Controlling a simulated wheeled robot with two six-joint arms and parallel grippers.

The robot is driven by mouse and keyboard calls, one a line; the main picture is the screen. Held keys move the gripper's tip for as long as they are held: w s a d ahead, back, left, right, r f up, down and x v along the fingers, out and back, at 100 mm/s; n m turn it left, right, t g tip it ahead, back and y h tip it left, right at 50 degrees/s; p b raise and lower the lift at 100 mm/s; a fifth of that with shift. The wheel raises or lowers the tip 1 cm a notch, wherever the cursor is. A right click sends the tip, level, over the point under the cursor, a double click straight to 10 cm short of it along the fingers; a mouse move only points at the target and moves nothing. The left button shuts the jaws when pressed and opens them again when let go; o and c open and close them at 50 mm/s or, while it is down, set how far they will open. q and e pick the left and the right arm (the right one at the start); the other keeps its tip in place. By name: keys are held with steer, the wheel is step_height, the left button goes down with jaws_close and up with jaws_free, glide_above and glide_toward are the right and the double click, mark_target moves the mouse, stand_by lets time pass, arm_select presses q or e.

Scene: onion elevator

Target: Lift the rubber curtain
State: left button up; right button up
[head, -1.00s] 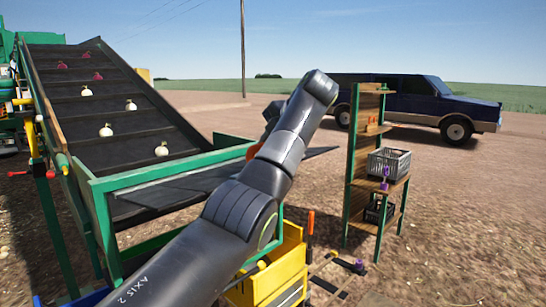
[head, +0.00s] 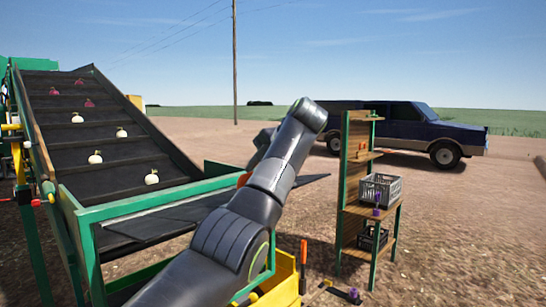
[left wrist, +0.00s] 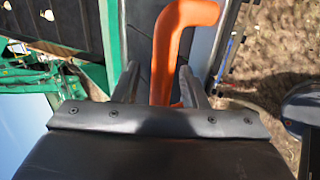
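A dark rubber sheet (head: 150,228), which looks like the curtain, lies across the green frame at the elevator's lower end. Its pointed far edge shows right of my left arm. An orange handle-like bar (left wrist: 182,18) runs down between my left fingers (left wrist: 159,72) in the left wrist view. The fingers stand apart with a gap on the bar's left side; contact on the right is unclear. In the head view a bit of orange (head: 243,179) shows beside my arm, and my left gripper is hidden behind the arm. My right gripper is not in view.
The sloped black conveyor (head: 110,178) carries several white and red onions. A wooden shelf (head: 352,190) with a grey crate (head: 383,187) stands to the right. A yellow box (head: 286,285) sits below the frame. A dark pickup (head: 400,125) is parked behind; open dirt lies at right.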

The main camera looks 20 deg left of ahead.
arm_select(q)
steer(key=p+v, duration=0.4)
steer(key=v, duration=1.2)
steer(key=shift+r, duration=0.25)
steer(key=shift+d, duration=0.15)
